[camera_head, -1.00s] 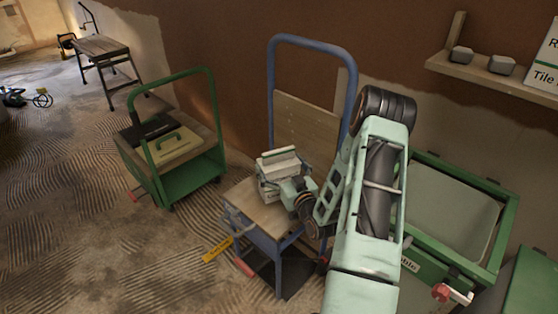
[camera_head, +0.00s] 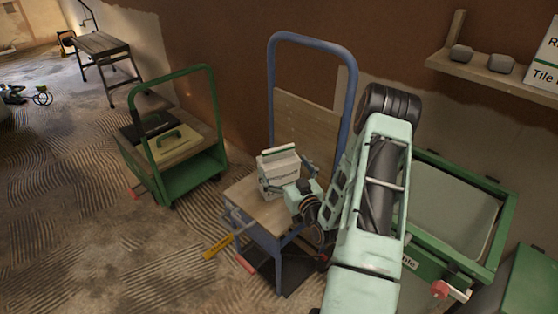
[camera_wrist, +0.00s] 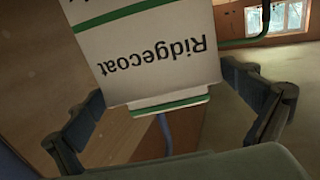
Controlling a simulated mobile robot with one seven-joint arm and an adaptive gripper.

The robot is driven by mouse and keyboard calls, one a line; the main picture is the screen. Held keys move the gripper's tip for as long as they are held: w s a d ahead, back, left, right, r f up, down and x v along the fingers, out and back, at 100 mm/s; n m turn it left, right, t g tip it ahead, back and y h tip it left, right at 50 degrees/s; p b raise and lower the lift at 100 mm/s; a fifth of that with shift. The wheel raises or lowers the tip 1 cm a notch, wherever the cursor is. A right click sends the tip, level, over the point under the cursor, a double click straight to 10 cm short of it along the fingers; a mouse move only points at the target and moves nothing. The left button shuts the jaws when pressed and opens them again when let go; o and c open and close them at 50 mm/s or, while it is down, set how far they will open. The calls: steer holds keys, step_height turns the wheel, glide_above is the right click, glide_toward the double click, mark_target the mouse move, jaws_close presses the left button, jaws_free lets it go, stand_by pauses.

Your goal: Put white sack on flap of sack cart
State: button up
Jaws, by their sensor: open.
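The white sack (camera_head: 277,173) with green stripes stands on the wooden flap (camera_head: 265,212) of the blue sack cart (camera_head: 352,85). In the wrist view the sack (camera_wrist: 150,50) fills the upper middle and reads "Ridgecoat" upside down. My gripper (camera_head: 302,180) is just to the right of the sack in the head view. In the wrist view its dark fingers (camera_wrist: 165,88) are spread wide, one on each side of the sack, with gaps between. The sack's underside is hidden in the head view.
A green bin (camera_head: 505,235) stands right, below a wooden shelf (camera_head: 490,78) with grey blocks. A yellow strip (camera_head: 217,246) sticks out by the cart. Open floor lies front left.

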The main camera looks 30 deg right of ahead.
steer(key=s+p, duration=0.1)
steer(key=s, duration=0.8)
steer(key=shift+s+a, duration=0.2)
steer(key=shift+a, duration=0.05)
